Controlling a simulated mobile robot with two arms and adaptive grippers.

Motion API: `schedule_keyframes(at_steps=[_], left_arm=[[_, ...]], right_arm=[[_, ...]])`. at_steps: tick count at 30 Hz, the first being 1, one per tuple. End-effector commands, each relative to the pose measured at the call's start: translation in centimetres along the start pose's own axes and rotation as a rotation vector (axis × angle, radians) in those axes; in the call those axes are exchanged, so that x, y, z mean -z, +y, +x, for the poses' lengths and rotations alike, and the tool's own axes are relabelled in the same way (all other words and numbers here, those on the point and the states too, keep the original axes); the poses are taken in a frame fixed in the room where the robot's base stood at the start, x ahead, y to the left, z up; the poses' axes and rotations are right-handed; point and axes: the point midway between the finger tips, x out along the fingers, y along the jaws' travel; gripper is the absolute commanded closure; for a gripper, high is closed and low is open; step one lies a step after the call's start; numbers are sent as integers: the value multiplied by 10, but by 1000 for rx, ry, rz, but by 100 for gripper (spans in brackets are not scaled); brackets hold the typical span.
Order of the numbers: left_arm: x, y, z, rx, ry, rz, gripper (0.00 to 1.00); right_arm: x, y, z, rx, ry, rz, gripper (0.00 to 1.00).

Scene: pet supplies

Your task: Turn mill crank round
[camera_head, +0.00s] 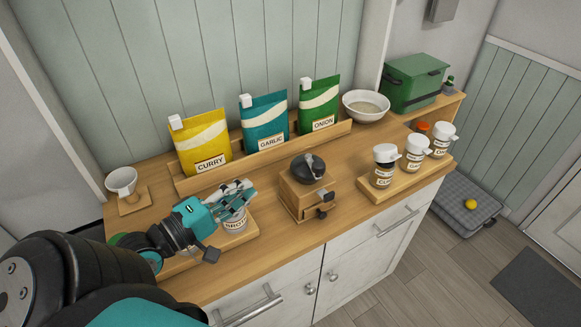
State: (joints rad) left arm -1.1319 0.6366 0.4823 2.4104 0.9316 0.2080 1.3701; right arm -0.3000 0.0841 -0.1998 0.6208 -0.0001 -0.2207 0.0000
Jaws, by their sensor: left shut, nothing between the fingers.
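The mill (298,200) is a small wooden box with a dark domed top on the counter's middle. A grey crank (314,165) lies across its dome, and a small drawer with a dark knob shows on its front. A dark piece sticks out at the mill's right side. My left gripper (240,192) is shut and empty, to the left of the mill and apart from it. It is over a jar labelled BROTH (235,224) and partly hides it; I cannot tell whether they touch. My right gripper is out of view.
Curry (200,143), garlic (264,122) and onion (318,106) bags stand in a wooden rack behind the mill. Lidded jars (383,172) stand on a board at right. A white bowl (366,110) and green box (413,84) are farther back. Clear counter lies around the mill.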

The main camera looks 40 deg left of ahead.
Motion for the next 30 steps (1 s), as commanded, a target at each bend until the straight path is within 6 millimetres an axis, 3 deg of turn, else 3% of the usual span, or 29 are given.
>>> schedule_keyframes(at_steps=[5, 22, 30], left_arm=[[0, 5, 20, -6, -3, 3, 100], [0, 6, 97, -5, -1, 8, 100], [-24, 3, 120, -2, -1, 7, 100]], right_arm=[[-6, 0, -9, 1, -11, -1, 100], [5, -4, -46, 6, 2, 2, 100], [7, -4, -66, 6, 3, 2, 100]])
